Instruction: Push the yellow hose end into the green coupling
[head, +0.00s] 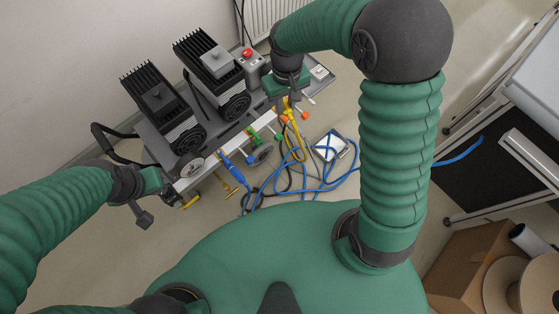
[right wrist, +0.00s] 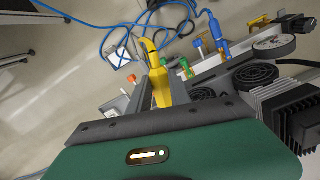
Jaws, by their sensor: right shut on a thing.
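My right gripper (head: 287,98) is at the right end of the silver rail. It is shut on the yellow hose end (right wrist: 160,82), which lies between its two fingers in the right wrist view. The green coupling (head: 253,136) is on the rail, to the left of the gripper in the head view; green parts also show beside the fingers in the right wrist view (right wrist: 184,66). The tip of the hose end is hidden. My left gripper (head: 145,216) is at the rail's left end; its jaws are unclear.
A blue connector (head: 233,168) on a blue hose sits farther left on the rail (head: 205,170). Orange handles (head: 304,116) stand near the right gripper. Two black finned units (head: 162,105) stand behind the rail. Tangled blue hoses and a white-topped box (head: 329,147) lie on the floor.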

